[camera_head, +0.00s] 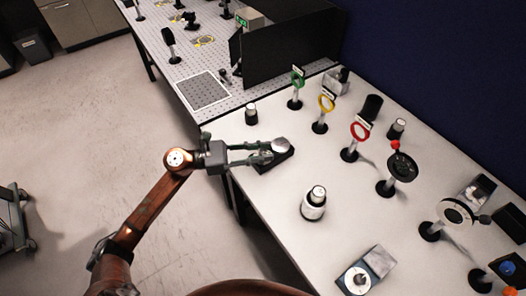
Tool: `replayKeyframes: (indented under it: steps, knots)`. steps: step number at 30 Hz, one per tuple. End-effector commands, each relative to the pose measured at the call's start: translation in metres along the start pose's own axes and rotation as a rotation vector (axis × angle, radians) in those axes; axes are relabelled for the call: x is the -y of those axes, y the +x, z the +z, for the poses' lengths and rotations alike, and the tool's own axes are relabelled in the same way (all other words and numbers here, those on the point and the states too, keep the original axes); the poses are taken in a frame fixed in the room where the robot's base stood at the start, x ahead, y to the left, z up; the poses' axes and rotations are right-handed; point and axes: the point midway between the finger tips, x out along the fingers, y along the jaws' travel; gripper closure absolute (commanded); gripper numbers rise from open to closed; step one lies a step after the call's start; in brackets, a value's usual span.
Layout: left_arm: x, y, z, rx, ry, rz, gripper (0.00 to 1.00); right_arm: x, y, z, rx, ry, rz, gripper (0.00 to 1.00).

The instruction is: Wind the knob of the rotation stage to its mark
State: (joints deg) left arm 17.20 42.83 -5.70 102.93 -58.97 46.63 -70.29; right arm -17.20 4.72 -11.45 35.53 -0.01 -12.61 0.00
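A small black-based device with a round silver knob (281,145) sits near the left edge of the white table. I take it for the rotation stage, but its mark is too small to make out. My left gripper (269,152) reaches in from the left, its two fingers apart and level, with the tips at the near side of the knob. Whether the fingers touch or clamp the knob cannot be told. The fingers partly cover the black base (278,161). My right gripper is not in view.
Posts with a green ring (298,80), a yellow ring (326,103) and a red ring (360,131) stand behind. A silver cylinder (314,204) stands in front to the right, and a grey device with a white dial (379,260) is nearer. White tabletop (272,203) is clear between.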

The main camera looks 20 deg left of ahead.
Motion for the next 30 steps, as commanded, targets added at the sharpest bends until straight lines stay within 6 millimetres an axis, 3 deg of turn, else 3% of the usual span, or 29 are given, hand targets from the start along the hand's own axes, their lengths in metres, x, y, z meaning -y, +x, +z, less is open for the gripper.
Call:
replayKeyframes:
  steps: [4, 14, 17, 30]
  knots:
    - [0.000, 0.000, 0.000, 0.001, 0.000, 0.000, 0.64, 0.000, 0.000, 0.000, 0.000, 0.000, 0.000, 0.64]
    - [0.000, -0.005, 0.000, 0.001, -0.001, 0.002, 0.64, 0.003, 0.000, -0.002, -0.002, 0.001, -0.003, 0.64]
    - [0.000, -0.017, -0.001, -0.001, -0.002, 0.002, 0.64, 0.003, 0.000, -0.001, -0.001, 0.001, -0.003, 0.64]
    - [0.000, -0.102, -0.001, 0.000, -0.002, 0.003, 0.64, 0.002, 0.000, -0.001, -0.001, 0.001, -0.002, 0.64]
